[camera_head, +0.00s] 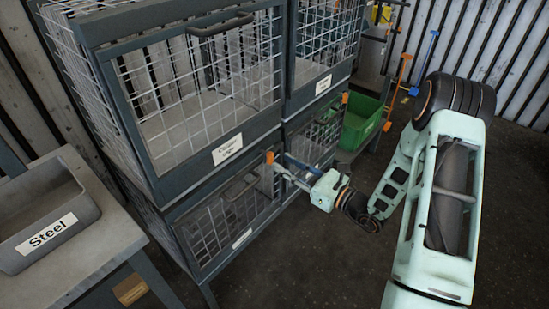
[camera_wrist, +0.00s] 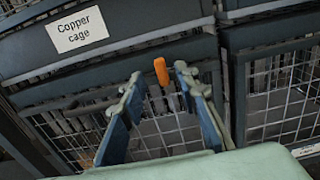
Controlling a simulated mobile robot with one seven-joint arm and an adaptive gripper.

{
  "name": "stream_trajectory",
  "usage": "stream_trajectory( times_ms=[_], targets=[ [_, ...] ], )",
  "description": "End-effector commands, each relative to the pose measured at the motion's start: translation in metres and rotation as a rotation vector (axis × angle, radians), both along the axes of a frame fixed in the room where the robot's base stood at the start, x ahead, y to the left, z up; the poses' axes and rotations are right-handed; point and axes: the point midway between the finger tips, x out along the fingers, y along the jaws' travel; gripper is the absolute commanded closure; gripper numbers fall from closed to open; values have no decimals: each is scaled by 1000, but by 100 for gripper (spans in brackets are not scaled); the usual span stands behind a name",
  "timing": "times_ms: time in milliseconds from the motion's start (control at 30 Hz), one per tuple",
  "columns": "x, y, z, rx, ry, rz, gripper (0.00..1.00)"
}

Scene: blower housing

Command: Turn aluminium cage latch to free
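An orange latch tab (camera_head: 269,158) stands at the top right corner of the lower left mesh cage (camera_head: 225,221), below the cage labelled Copper. In the wrist view the orange latch tab (camera_wrist: 161,71) points up, with a grey part below it. The lower cage's label (camera_head: 242,239) is too small to read, so I cannot confirm it is the aluminium one. My gripper (camera_head: 283,165) is in front of this latch. In the wrist view my gripper (camera_wrist: 160,78) has its two blue fingers apart, with the tab showing between their tips. I cannot tell whether either finger touches it.
The Copper cage (camera_wrist: 82,30) is directly above. Another orange latch (camera_head: 345,97) is on the lower right cage. A green bin (camera_head: 362,122) stands behind my arm. A grey Steel tray (camera_head: 45,215) sits on a table at left. Floor (camera_head: 300,270) in front is clear.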

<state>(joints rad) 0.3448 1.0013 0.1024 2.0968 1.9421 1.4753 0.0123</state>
Motion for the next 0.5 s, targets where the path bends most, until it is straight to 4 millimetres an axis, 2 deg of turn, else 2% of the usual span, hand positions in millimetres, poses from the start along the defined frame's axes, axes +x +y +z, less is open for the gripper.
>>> stream_trajectory(
  times_ms=[33,200,500],
  targets=[
    [6,9,-1,-1,-2,5,71],
    [22,29,0,-2,-1,4,71],
    [31,40,0,-2,-1,1,71]
  ],
)
